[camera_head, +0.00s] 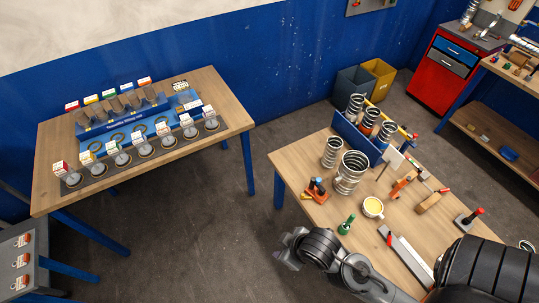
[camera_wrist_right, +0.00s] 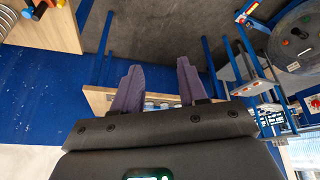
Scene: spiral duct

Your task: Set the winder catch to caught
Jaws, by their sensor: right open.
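I cannot tell for sure which part is the winder catch. Small devices stand on the right workbench (camera_head: 300,157) in the head view: an orange-and-dark one (camera_head: 316,190), an orange one (camera_head: 404,184) and a dark-based one with a red handle (camera_head: 469,218). My right gripper (camera_head: 286,250) is over the floor in front of this bench, apart from these devices. In the right wrist view its two purple fingers (camera_wrist_right: 159,88) are spread with nothing between them. My left gripper is not in view.
Open floor separates the tables.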

